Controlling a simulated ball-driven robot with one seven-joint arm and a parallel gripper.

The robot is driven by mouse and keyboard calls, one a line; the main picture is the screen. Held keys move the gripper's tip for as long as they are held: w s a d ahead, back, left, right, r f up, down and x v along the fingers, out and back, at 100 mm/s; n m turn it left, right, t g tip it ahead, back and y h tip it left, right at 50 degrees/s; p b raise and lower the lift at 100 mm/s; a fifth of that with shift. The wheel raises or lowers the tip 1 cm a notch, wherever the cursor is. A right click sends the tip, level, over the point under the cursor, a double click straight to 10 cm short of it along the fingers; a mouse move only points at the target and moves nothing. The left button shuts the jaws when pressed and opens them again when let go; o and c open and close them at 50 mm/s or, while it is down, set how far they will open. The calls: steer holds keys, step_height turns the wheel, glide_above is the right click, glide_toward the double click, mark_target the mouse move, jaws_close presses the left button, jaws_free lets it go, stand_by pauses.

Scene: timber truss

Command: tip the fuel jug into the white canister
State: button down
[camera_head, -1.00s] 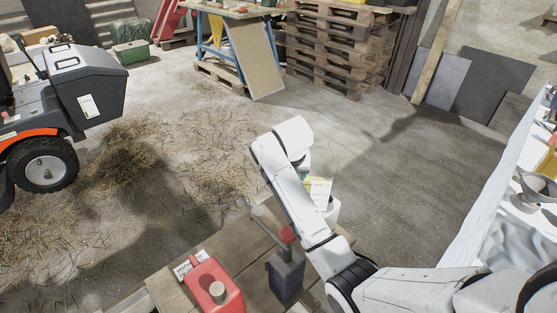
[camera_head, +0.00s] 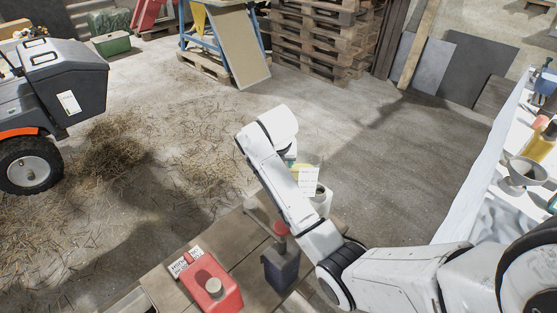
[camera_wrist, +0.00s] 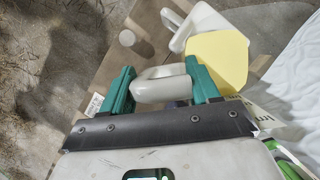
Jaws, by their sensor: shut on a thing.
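My gripper, with teal fingers (camera_wrist: 160,88), is shut on a pale grey-white handle, which I take to be the fuel jug's handle (camera_wrist: 163,72). Most of the jug is hidden behind the gripper in the wrist view. In the head view my arm covers the fingers and most of what they hold. A white container with a dark round opening, seemingly the white canister (camera_head: 323,202), stands partly hidden behind my forearm at the bench's far end. A white looped shape (camera_wrist: 205,22) and a yellow patch (camera_wrist: 218,62) lie beyond the fingers. I cannot tell whether liquid is flowing.
A red fuel can (camera_head: 212,290) and a dark blue container with a red top (camera_head: 281,268) stand on the wooden bench (camera_head: 237,262), left of my arm. A white-covered table (camera_head: 472,205) with a grey funnel (camera_head: 524,172) is at right.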

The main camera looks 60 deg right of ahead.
steer(key=shift+w+r+m+t+y+p, duration=0.15)
steer(key=shift+r+t+y+p, duration=0.35)
steer(key=shift+r+p, duration=0.45)
steer(key=shift+s+r+m+t+y+p, duration=0.15)
steer(key=shift+r+t+y+p, duration=0.15)
steer(key=shift+r+t+p, duration=0.6)
steer(key=shift+w+a+f, duration=0.1)
steer(key=shift+w+f, duration=0.05)
steer(key=shift+f, duration=0.05)
steer(key=shift+r+t+y+p, duration=0.3)
steer(key=shift+r+t+p, duration=0.1)
steer(key=shift+p, duration=0.05)
steer(key=shift+s+r+m+t, duration=0.2)
steer(key=shift+r+m+t, duration=0.1)
steer(key=shift+t, duration=0.1)
steer(key=shift+y, duration=0.3)
